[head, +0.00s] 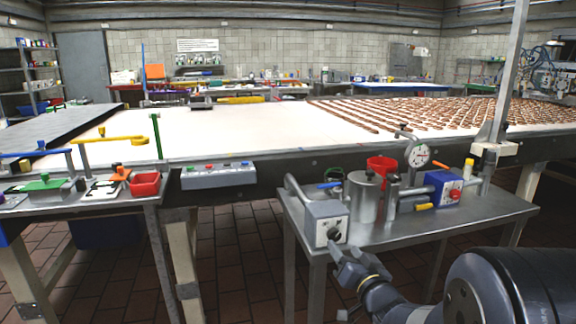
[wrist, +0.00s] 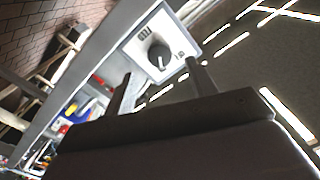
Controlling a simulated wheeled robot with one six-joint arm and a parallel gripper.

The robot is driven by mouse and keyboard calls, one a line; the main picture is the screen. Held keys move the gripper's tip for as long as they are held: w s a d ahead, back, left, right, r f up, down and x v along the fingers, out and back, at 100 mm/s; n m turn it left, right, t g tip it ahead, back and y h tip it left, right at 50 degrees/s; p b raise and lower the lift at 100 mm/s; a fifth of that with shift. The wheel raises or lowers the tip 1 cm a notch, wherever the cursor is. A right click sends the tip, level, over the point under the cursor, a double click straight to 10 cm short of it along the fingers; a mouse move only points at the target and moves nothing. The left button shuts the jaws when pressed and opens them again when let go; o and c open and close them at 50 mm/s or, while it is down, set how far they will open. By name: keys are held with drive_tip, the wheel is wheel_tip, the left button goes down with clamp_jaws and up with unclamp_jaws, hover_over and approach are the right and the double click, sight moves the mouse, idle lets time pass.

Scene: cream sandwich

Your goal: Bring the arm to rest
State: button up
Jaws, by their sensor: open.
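My gripper (head: 350,254) is at the front edge of the small steel table in the head view, close to a grey box with a black knob (head: 326,223). In the wrist view my gripper (wrist: 158,68) shows two dark fingers spread apart with nothing held between them. The knob box also shows in the wrist view (wrist: 141,36), beyond the fingertips. I cannot tell whether a finger touches the box. My arm reaches in from the lower right of the head view.
The steel table (head: 400,236) carries a metal canister (head: 364,198), a red cup (head: 382,166), a dial gauge (head: 418,155) and a blue box (head: 443,188). A long conveyor (head: 240,135) runs behind. A left bench holds a red bin (head: 145,184). Tiled floor is open between them.

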sight(335, 237)
drive_tip(key=x, duration=0.5)
drive_tip(key=shift+w, duration=0.1)
drive_tip(key=shift+w+f+n+b, duration=0.1)
drive_tip(key=shift+f+n+b, duration=0.05)
drive_tip(key=shift+n+b, duration=0.2)
drive_tip(key=n+b, duration=0.1)
drive_tip(key=n, duration=0.3)
drive_tip(key=shift+b, duration=0.35)
drive_tip(key=p+v, duration=0.2)
drive_tip(key=v, duration=0.9)
drive_tip(key=s+d+f+m+g+h+b, duration=0.1)
drive_tip(key=s+f+g+h+b, duration=0.2)
drive_tip(key=f, duration=0.6)
drive_tip(key=s+d+f+m+g+h+b, duration=0.1)
drive_tip(key=s+f+g+h+b, duration=0.15)
drive_tip(key=s+f+b, duration=0.4)
drive_tip(key=s+a+f+g+y+b, duration=0.1)
drive_tip(key=s+a+f+g+b, duration=0.2)
drive_tip(key=s+f+g, duration=0.5)
drive_tip(key=s+f+b, duration=0.1)
drive_tip(key=s+f, duration=0.6)
drive_tip(key=f, duration=0.1)
drive_tip(key=shift+s+a+y, duration=0.3)
drive_tip(key=shift+a+y, duration=0.05)
drive_tip(key=shift+a, duration=0.05)
